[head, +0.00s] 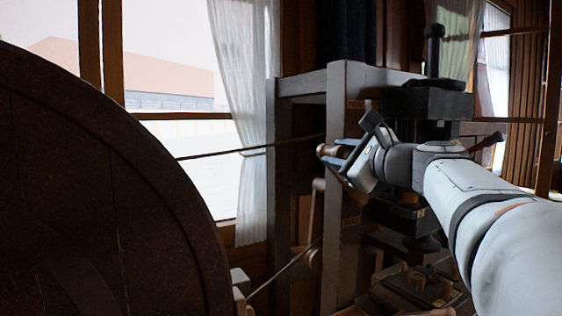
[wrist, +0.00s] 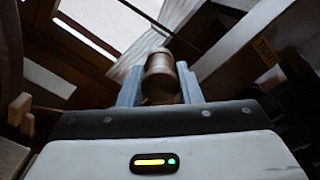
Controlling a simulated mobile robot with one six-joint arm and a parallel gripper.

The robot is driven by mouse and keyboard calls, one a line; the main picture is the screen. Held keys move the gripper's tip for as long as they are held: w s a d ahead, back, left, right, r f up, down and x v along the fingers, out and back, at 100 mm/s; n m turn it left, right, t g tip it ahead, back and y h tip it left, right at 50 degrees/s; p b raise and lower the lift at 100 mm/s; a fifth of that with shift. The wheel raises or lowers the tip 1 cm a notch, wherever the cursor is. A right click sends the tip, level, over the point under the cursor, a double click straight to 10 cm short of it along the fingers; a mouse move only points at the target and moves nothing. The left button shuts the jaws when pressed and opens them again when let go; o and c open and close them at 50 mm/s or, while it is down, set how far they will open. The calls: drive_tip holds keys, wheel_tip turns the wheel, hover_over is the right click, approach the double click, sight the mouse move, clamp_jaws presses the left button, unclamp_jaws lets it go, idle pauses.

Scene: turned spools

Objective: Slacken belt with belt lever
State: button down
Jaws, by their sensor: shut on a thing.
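The rest of the lever is mostly hidden behind the gripper and frame. The belt shows as a thin upper run (head: 235,150) and a lower run (head: 283,272) between the large dark wheel (head: 100,190) and the frame. I cannot tell how tight it is.
The grey frame (head: 345,120) stands close beside my gripper. A dark machine head (head: 425,103) and a red-handled lever (head: 487,142) are behind my arm. A white curtain (head: 240,90) and window lie behind the belt.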

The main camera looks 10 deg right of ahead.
drive_tip(key=shift+f, duration=0.25)
drive_tip(key=c, duration=1)
unclamp_jaws()
drive_tip(key=shift+a, duration=0.1)
drive_tip(key=shift+c, duration=0.2)
drive_tip(key=shift+r, duration=0.1)
drive_tip(key=shift+s, duration=0.1)
drive_tip(key=v, duration=0.7)
drive_tip(key=shift+s+b, duration=0.35)
drive_tip(key=shift+b, duration=0.05)
